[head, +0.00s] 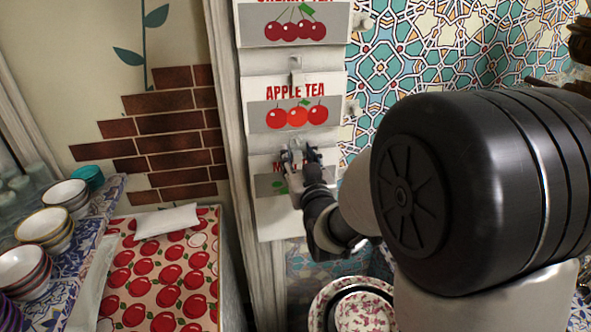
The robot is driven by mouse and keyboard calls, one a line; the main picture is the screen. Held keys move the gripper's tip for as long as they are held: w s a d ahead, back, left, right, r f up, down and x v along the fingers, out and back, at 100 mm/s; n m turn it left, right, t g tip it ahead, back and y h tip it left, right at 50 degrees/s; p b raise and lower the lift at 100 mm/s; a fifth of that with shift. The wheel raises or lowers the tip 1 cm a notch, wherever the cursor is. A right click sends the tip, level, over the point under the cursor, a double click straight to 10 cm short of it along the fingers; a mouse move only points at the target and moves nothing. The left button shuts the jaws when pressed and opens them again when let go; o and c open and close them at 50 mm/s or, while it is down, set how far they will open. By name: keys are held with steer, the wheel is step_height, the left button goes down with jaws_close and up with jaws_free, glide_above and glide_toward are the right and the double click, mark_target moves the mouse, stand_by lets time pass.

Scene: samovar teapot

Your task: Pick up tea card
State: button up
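Three tea cards hang in a column on the wall post. The top card (292,24) shows cherries and its title is cut by the frame's top edge. The middle card (296,105) reads "APPLE TEA" above red and orange apples. The lowest card (268,212) is partly hidden by my gripper; only a red "M", a grey band and some green show. My gripper (297,160) is at the upper part of this lowest card, just below the apple tea card. Its fingers are small and overlap the card and a metal piece there, so their opening and any contact are unclear.
Pegs (353,107) stick out at the cards' right edge. Stacked bowls (45,228) stand on a patterned ledge at the left. An apple-print cloth (160,275) with a white packet (167,220) lies lower left. A floral dish (365,310) is below. My arm blocks the right side.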

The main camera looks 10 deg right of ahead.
steer(key=shift+w, duration=0.1)
jaws_close()
stand_by(0.4)
